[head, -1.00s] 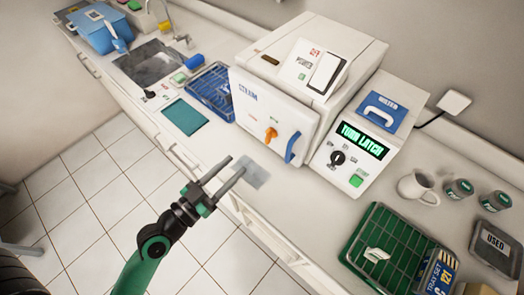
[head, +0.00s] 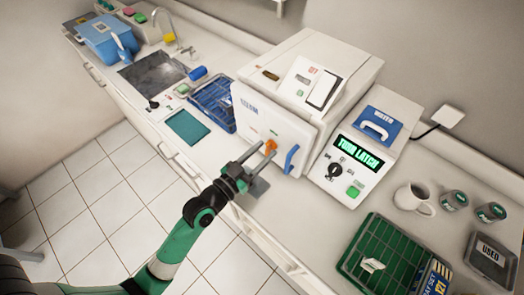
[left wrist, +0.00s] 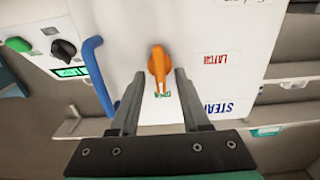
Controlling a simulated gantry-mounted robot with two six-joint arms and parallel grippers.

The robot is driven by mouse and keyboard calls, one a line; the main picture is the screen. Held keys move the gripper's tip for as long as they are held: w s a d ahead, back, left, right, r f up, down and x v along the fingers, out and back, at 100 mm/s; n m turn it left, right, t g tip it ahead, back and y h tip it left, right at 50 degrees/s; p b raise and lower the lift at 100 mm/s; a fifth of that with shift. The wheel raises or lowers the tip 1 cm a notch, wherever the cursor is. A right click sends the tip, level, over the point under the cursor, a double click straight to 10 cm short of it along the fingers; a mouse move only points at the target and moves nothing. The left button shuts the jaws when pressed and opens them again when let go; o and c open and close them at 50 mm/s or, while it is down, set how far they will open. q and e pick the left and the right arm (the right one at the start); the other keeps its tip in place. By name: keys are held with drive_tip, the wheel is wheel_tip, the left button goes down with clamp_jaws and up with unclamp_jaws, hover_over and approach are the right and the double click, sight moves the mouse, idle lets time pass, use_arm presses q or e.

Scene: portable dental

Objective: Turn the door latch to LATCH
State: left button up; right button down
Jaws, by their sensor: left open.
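The orange door latch (head: 270,147) is on the white front door (head: 262,116) of the steriliser. In the left wrist view the latch (left wrist: 157,64) has its narrow end at a green label (left wrist: 163,94). A red LATCH label (left wrist: 222,58) is off to its right there. My left gripper (head: 259,153) is open in front of the door. In the left wrist view its fingers (left wrist: 159,78) are on either side of the latch's narrow end, with gaps visible on both sides. I cannot tell how deep they reach. My right gripper is not in view.
A blue door handle (head: 291,159) stands out beside the latch. The control panel display (head: 360,152) reads TURN LATCH. A green wire tray (head: 384,250) and a mug (head: 414,197) are at the right; a blue rack (head: 214,103) is left of the door.

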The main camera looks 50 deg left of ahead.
use_arm(q)
drive_tip(key=shift+c, duration=0.2)
clamp_jaws()
drive_tip(key=shift+n, duration=0.3)
drive_tip(key=n+p, duration=0.1)
drive_tip(key=n, duration=0.2)
drive_tip(key=shift+a, duration=0.1)
drive_tip(key=n+p, duration=0.1)
drive_tip(key=n, duration=0.4)
drive_tip(key=shift+a, duration=0.1)
drive_tip(key=n, duration=0.3)
drive_tip(key=n+p, duration=0.1)
drive_tip(key=n, duration=0.2)
drive_tip(key=n+p, duration=0.1)
drive_tip(key=n, duration=0.2)
drive_tip(key=shift+s+a+f, duration=0.1)
drive_tip(key=shift+f, duration=0.25)
drive_tip(key=shift+n, duration=0.3)
